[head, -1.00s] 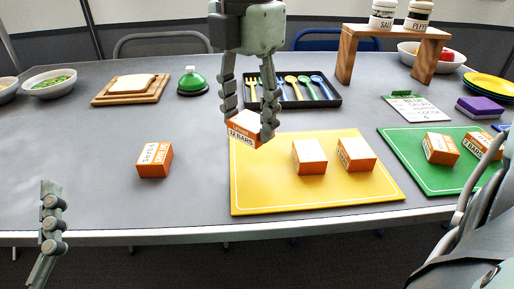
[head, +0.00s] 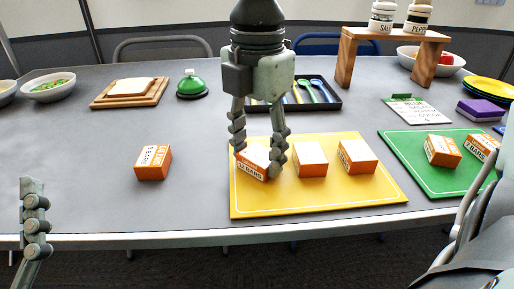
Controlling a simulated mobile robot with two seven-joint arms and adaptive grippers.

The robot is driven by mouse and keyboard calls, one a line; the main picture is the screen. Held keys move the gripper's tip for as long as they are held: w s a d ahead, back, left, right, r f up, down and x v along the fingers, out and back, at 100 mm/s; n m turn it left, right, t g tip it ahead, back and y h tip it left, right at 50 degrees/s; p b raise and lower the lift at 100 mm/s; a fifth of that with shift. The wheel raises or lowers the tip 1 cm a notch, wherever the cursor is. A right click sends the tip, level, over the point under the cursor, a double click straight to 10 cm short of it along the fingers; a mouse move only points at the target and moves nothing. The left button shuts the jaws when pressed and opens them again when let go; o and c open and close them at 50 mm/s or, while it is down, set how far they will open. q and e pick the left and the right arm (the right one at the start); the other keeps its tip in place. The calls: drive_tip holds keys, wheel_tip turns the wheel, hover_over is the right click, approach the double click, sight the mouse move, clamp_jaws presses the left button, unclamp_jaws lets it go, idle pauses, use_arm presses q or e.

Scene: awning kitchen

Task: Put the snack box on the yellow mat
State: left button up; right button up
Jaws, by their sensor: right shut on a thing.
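My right gripper (head: 259,172) comes down from the top of the head view and is shut on an orange and white snack box (head: 254,164). That box is at the left part of the yellow mat (head: 300,203); I cannot tell whether it touches the mat. Two more snack boxes stand on the mat, one in the middle (head: 310,160) and one to the right (head: 357,157). Another snack box (head: 153,162) stands on the bare table to the left of the mat. My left gripper (head: 33,205) shows only in part at the lower left, and its opening cannot be seen.
A green mat (head: 420,176) with two snack boxes lies at the right. Behind are a cutlery tray (head: 332,103), a green bell (head: 191,87), a bread board (head: 110,103) and a wooden shelf (head: 346,58) with shakers. The table front left is clear.

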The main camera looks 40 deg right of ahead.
sight(257, 156)
drive_tip(key=o, duration=1.2)
drive_tip(key=shift+c, duration=0.2)
use_arm(q)
drive_tip(key=shift+a+r, duration=0.1)
drive_tip(key=shift+r, duration=0.1)
drive_tip(key=shift+w, duration=0.1)
use_arm(e)
drive_tip(key=shift+r, duration=0.1)
drive_tip(key=shift+r+p, duration=0.25)
drive_tip(key=shift+p, duration=0.1)
use_arm(q)
drive_tip(key=f+g, duration=0.1)
drive_tip(key=w+f+g+p, duration=0.1)
drive_tip(key=f, duration=0.1)
drive_tip(key=w+d+f+g+y, duration=0.1)
drive_tip(key=f, duration=0.1)
drive_tip(key=shift+f+g, duration=0.2)
drive_tip(key=shift+g, duration=0.2)
use_arm(e)
wheel_tip(257, 156, up, 12)
drive_tip(key=shift+f, duration=0.2)
use_arm(q)
drive_tip(key=shift+s, duration=0.1)
